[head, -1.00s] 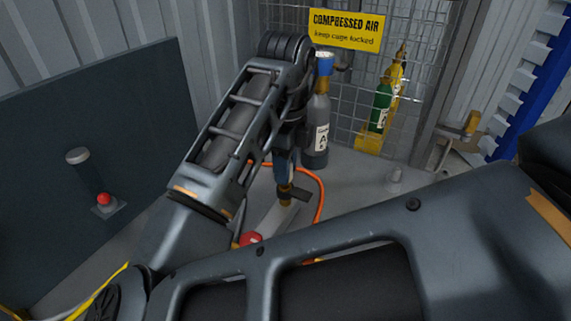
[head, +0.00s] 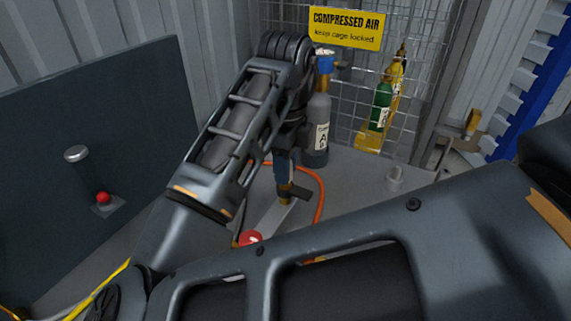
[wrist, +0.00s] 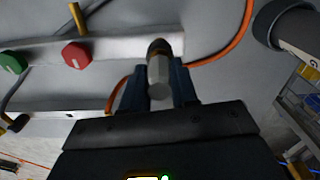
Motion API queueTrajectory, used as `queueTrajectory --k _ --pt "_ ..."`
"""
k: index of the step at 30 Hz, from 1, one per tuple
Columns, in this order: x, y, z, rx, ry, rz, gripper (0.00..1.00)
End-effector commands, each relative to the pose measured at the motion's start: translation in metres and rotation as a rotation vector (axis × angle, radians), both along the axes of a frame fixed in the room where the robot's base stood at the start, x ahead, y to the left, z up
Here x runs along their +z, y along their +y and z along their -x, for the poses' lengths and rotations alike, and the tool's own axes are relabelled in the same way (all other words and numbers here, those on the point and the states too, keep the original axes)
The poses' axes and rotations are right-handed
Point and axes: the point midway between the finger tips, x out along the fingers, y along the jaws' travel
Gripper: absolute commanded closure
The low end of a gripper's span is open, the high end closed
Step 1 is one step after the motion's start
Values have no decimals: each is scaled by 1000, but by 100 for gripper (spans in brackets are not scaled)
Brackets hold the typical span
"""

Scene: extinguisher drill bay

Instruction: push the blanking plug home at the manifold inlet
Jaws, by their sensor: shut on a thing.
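In the wrist view, the blanking plug (wrist: 159,76) is a pale grey faceted piece with a brass band and a dark tip. My gripper (wrist: 160,85) is shut on it, with a blue finger at each side. The dark tip overlaps the right end of the pale manifold bar (wrist: 120,48). I cannot tell how deep it sits, and the inlet itself is hidden. In the head view, my gripper (head: 284,167) points down over the manifold (head: 272,217), with a brass part just below the fingers. My arm hides part of the manifold.
The manifold carries a red knob (wrist: 75,56) and a green knob (wrist: 13,62). An orange hose (head: 321,194) curves beside it. A grey cylinder (head: 317,125) stands behind, in front of the mesh cage.

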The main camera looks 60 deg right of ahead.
Motion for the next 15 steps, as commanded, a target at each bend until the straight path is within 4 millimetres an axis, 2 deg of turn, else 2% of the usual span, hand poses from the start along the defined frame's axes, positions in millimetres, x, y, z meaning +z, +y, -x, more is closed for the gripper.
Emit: queueTrajectory --k 15 --pt "-9 0 0 0 0 0 100"
